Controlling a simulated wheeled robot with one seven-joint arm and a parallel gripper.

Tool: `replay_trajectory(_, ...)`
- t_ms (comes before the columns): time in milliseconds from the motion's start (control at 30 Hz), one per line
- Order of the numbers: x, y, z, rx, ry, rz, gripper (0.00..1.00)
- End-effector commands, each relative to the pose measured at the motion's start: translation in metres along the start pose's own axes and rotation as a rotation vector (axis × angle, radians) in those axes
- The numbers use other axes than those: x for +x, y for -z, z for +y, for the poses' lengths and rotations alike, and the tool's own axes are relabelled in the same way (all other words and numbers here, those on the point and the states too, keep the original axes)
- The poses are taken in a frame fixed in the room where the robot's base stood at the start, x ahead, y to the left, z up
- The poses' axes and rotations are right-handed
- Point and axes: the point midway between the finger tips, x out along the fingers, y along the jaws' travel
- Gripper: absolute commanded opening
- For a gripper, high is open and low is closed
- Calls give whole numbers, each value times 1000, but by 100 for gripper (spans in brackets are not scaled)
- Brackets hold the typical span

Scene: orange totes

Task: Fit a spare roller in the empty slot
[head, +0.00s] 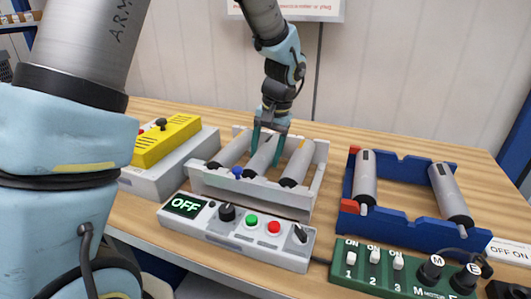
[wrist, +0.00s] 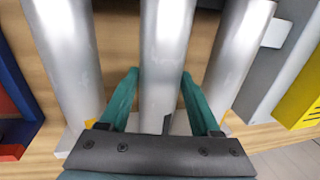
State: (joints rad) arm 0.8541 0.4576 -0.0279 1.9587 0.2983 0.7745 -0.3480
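A light grey frame (head: 195,180) in the middle of the table has three grey rollers lying side by side: a left roller (head: 234,151), a middle roller (head: 262,158) and a right roller (head: 297,162). My gripper (head: 267,150) is over the frame with its teal fingers down on both sides of the middle roller. In the wrist view, the fingertips (wrist: 161,75) meet both edges of the middle roller (wrist: 165,45), so it looks gripped. The roller lies level with its neighbours. Its end seats are partly hidden.
A blue rack (head: 402,226) to the right holds two rollers, left (head: 365,178) and right (head: 449,192), with a gap between. A control box (head: 240,238) reading OFF and a green switch panel (head: 400,272) stand in front. A yellow device (head: 165,140) sits left.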

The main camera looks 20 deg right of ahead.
Motion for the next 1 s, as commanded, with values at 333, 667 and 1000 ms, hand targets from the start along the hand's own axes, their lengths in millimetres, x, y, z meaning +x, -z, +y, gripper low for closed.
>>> replay_trajectory(333,0,0,0,0,0,0,97)
replay_trajectory(667,-10,1,0,0,0,2,97)
replay_trajectory(1000,-73,1,0,0,-1,5,97)
